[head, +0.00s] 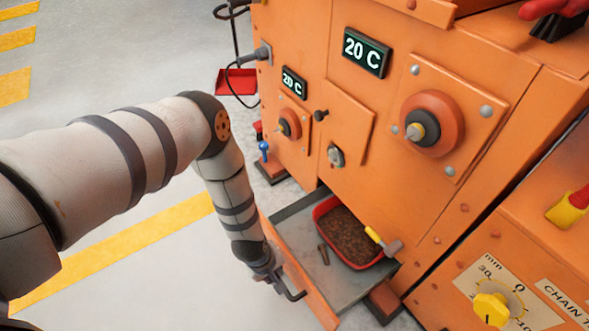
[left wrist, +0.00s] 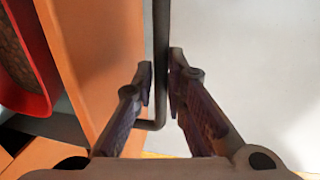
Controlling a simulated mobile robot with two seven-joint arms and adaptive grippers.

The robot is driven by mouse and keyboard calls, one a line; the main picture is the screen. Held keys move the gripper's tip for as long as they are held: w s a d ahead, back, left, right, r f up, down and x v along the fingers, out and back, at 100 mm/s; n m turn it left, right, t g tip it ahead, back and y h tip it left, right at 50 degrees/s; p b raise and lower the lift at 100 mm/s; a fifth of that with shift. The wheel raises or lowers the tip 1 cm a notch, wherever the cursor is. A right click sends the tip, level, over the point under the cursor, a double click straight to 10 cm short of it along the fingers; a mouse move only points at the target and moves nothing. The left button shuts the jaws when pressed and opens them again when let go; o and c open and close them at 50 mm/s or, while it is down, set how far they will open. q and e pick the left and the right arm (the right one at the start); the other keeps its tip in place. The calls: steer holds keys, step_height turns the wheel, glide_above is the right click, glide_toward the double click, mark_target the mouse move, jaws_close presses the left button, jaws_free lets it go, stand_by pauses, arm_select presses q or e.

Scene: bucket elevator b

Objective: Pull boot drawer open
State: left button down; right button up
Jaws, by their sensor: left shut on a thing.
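The boot drawer (head: 300,222) stands out from the foot of the orange machine, with its grey floor showing. Its orange front panel (left wrist: 95,60) fills the left of the left wrist view. A dark bar handle (head: 293,294) is on the front panel. My left gripper (head: 272,276) is at the handle, low beside the drawer front. In the left wrist view its two fingers (left wrist: 161,80) are closed around the upright part of the handle (left wrist: 162,40). My right gripper is not in view.
The orange machine (head: 390,190) stands behind. The grey floor (head: 130,270) at left is clear.

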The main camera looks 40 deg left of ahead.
arm_select(q)
steer(key=s+a+p, duration=0.1)
steer(key=s+a, duration=0.1)
steer(key=s, duration=0.4)
steer(key=shift+s+a+p, duration=0.25)
steer(key=shift+s+p, duration=0.05)
steer(key=shift+s, duration=0.1)
steer(key=c, duration=1.6)
jaws_free()
steer(key=shift+c, duration=0.2)
step_height(320, 180, up, 12)
steer(key=s, duration=0.2)
steer(key=shift+a+f, duration=0.15)
steer(key=shift+a, duration=0.2)
steer(key=shift+s, duration=0.1)
